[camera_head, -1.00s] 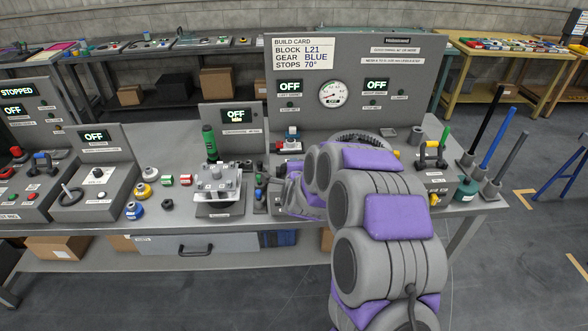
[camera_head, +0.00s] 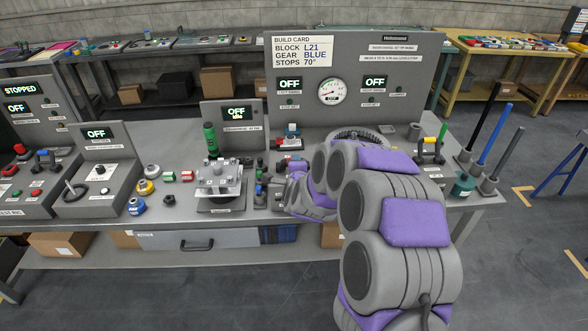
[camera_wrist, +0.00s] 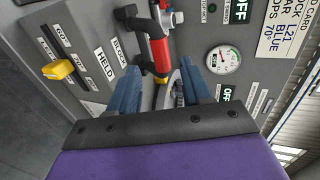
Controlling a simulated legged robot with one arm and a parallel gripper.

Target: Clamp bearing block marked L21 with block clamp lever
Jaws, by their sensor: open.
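In the wrist view my gripper (camera_wrist: 160,70) is open, with its two blue-grey fingers apart. A red lever-like part (camera_wrist: 159,50) with dark and silver pieces shows between and beyond the fingertips; I cannot tell whether they touch it. It looks like the block clamp lever. Labels reading BLOCK and HELD are left of it. My fingertips are hidden there by the arm. No L21 mark is readable on a block; the build card (camera_head: 301,50) reads BLOCK L21.
A yellow knob (camera_wrist: 58,69) stands out from the panel in the wrist view. A round gauge (camera_head: 332,92) is on the back panel. A silver plate fixture (camera_head: 218,180) and a green cylinder (camera_head: 210,138) stand left of my arm. Upright rods (camera_head: 494,148) stand at the right.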

